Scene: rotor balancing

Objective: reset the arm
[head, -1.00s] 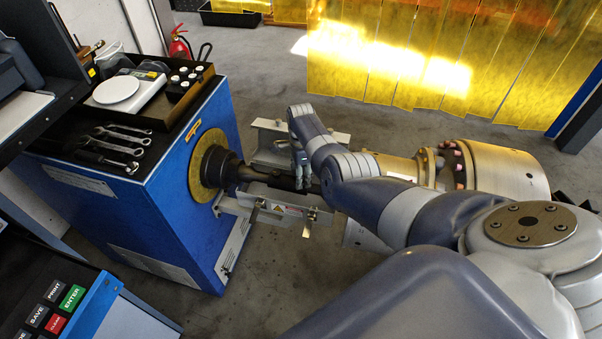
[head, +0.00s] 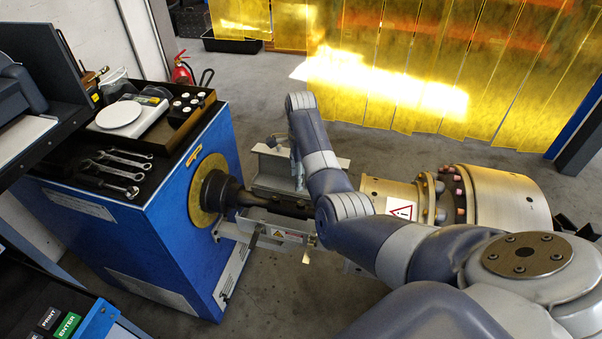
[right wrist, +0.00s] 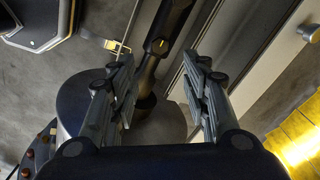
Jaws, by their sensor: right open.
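My right arm reaches in from the lower right of the head view. Its gripper (head: 297,168) is mostly hidden behind the forearm, near the far side of the dark rotor shaft (head: 275,202). In the right wrist view the two fingers (right wrist: 162,82) stand wide apart with nothing between their pads. The shaft runs beyond them there (right wrist: 158,48), apart from the fingers as far as I can tell. The shaft joins the blue balancing machine (head: 130,225) to a large brass-coloured rotor drum (head: 505,200). My left gripper does not show.
The machine top holds a white scale (head: 120,114), several wrenches (head: 118,163) and a black tray of white-topped weights (head: 190,100). Metal rails (head: 275,165) flank the shaft. A console (head: 65,310) stands at lower left. Yellow strip curtains (head: 420,70) hang behind open floor.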

